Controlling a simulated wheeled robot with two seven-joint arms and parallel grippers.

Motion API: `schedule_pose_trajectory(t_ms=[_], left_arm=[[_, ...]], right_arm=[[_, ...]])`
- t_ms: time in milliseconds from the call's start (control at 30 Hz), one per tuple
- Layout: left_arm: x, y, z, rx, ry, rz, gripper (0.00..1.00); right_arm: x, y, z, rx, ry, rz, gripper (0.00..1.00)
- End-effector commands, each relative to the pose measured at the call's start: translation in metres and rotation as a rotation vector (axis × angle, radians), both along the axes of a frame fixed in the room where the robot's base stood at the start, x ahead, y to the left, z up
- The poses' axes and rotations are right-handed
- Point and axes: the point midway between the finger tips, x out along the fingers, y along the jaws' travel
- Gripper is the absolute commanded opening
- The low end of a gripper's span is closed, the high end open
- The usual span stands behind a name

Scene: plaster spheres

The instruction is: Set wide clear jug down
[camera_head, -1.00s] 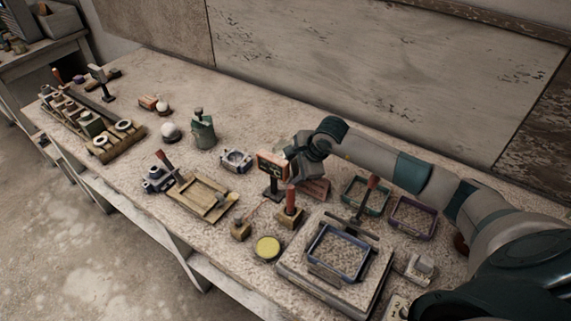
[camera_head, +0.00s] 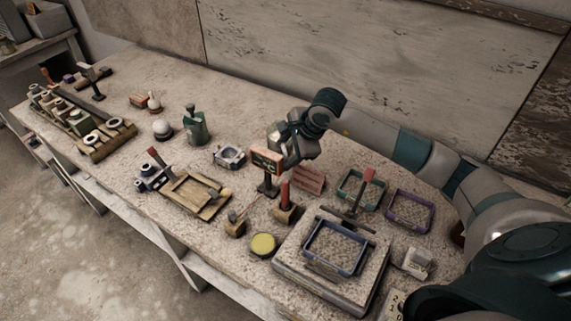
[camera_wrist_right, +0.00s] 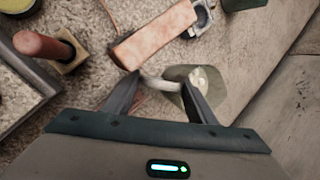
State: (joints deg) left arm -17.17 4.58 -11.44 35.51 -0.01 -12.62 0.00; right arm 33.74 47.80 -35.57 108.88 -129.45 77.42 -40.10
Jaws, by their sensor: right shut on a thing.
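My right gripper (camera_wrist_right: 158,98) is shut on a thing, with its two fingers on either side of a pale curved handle. Beside the handle, partly behind the right-hand finger, shows a greyish see-through body, the wide clear jug (camera_wrist_right: 180,74), with a pale round patch. In the head view the right gripper (camera_head: 287,146) is over the middle of the table, just behind a small red-framed sign on a stand (camera_head: 265,160). My left gripper is not in view.
The sign's reddish top (camera_wrist_right: 155,35) is close to the fingers. A grey metal piece (camera_head: 229,156) and a green can (camera_head: 195,128) stand to the left. A red-handled tool (camera_head: 285,195) and a pinkish brick (camera_head: 309,180) are near. The back strip of table (camera_head: 240,100) is bare.

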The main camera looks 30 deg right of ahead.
Motion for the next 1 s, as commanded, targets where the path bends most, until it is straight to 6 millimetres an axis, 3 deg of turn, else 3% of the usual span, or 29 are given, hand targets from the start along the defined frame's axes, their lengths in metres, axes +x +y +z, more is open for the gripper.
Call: schedule_pose_trajectory(t_ms=[300, 500, 733, 1000], left_arm=[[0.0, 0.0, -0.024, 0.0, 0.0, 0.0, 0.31], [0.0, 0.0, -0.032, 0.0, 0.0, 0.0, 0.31], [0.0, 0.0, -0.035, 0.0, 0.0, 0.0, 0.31], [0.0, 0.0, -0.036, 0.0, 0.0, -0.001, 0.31]], right_arm=[[0.001, 0.0, 0.071, -0.001, -0.01, 0.001, 0.0], [0.001, 0.0, 0.104, 0.0, -0.007, 0.0, 0.0], [0.0, 0.0, 0.124, -0.001, -0.004, 0.0, 0.0], [0.0, 0.0, 0.128, 0.001, -0.002, 0.0, 0.0]])
